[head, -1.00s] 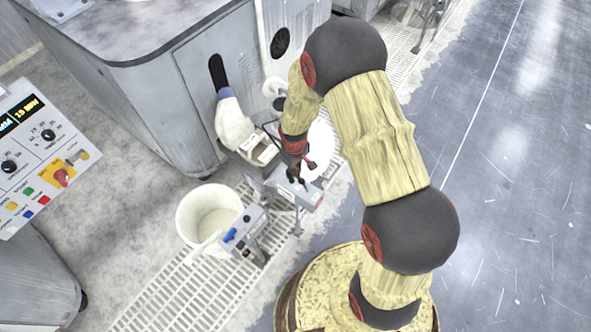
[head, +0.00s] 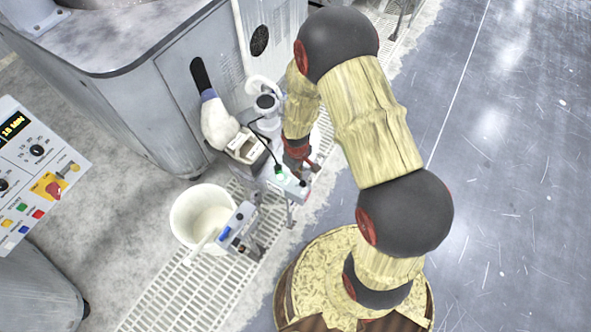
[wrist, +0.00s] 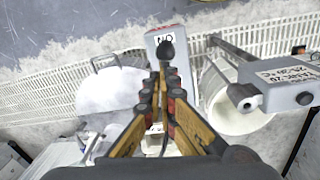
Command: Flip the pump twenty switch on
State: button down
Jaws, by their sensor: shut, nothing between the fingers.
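A grey switch box (head: 291,186) on a stand shows in the head view, with a lit green lamp (head: 281,171) on top. In the wrist view the same box (wrist: 158,36) has a black ball-ended lever (wrist: 167,48) beside a label reading ON, upside down. I cannot read a pump name on it. My gripper (wrist: 169,80) is shut and empty, its fingertips close to the lever; I cannot tell whether they touch. It also shows over the box in the head view (head: 301,174). The fingers hide part of the box.
A second box (head: 239,223) on a stand is close by at the left, next to a white bucket (head: 187,214). A white bottle-like container (head: 218,124) and a grey machine cabinet (head: 160,110) stand behind. Open floor lies at the right.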

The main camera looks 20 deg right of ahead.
jog(key=shift+r, duration=0.15)
jog(key=shift+r+p, duration=0.65)
jog(key=shift+p, duration=0.05)
notch_tip(320, 180, up, 3)
jog(key=w+a+p, duration=0.1)
jog(key=w+p, duration=0.1)
jog(key=w, duration=0.1)
jog(key=s+d+r+p, duration=0.2)
jog(key=s+d+r, duration=0.2)
jog(key=s, duration=0.3)
jog(key=shift+s+d+r+p, duration=0.25)
jog(key=shift+s+p, duration=0.05)
